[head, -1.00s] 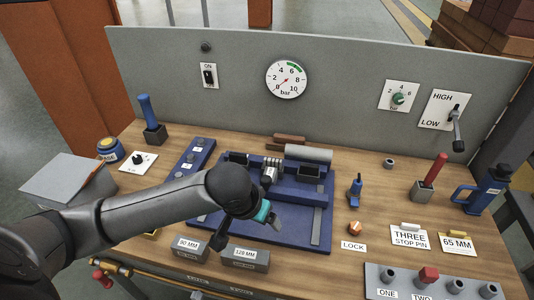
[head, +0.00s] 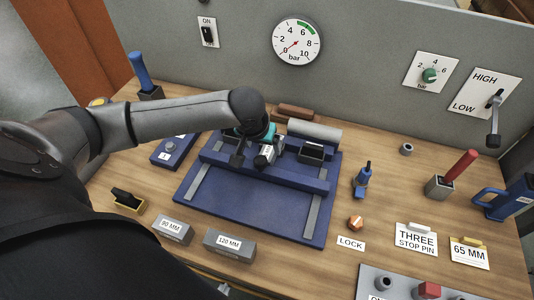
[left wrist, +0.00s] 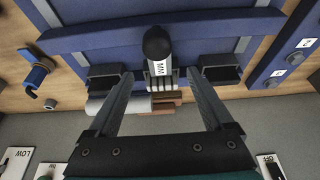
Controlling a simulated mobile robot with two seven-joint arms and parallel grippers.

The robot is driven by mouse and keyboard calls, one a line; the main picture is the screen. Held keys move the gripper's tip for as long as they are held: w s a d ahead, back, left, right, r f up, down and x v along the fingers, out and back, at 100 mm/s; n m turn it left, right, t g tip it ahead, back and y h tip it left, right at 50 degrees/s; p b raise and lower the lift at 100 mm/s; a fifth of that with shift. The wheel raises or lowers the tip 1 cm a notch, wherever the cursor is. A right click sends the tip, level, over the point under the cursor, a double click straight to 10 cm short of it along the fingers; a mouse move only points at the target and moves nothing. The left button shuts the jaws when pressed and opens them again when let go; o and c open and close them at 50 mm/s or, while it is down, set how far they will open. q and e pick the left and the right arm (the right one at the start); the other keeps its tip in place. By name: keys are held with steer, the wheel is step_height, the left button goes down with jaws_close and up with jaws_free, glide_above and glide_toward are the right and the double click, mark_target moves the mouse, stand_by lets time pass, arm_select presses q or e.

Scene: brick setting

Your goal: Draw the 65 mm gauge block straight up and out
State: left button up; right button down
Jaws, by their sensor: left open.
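The gauge block (left wrist: 160,68), pale with a black round knob, stands in the blue fixture (left wrist: 90,42). Its label shows "MM" in the left wrist view; the number is not legible. In the head view the block (head: 266,153) shows beside my left gripper (head: 252,158), partly hidden by it. In the left wrist view my left gripper (left wrist: 159,74) is open, with one finger on each side of the block and gaps to both. I cannot tell how deep the fingers reach. My right gripper is not in view.
Blocks marked 90 MM (head: 173,231) and 120 MM (head: 229,245) lie in front of the fixture. A grey cylinder (head: 315,131) lies behind it. A blue tool (head: 362,180) stands to its right. The 65 MM sign (head: 469,252) is at the right front.

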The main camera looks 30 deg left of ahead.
mark_target(266, 154)
arm_select(q)
steer(key=b+x, duration=0.1)
steer(key=x, duration=0.7)
steer(key=shift+w+f+b, duration=0.1)
steer(key=shift+w+b, duration=0.05)
steer(key=shift+b, duration=0.15)
steer(key=shift+w+a+f, duration=0.1)
steer(key=shift+w+f, duration=0.1)
steer(key=shift+f, duration=0.3)
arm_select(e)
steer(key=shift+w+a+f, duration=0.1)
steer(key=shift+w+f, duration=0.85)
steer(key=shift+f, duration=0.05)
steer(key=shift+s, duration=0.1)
arm_select(q)
steer(key=shift+c, duration=1.4)
jaws_close()
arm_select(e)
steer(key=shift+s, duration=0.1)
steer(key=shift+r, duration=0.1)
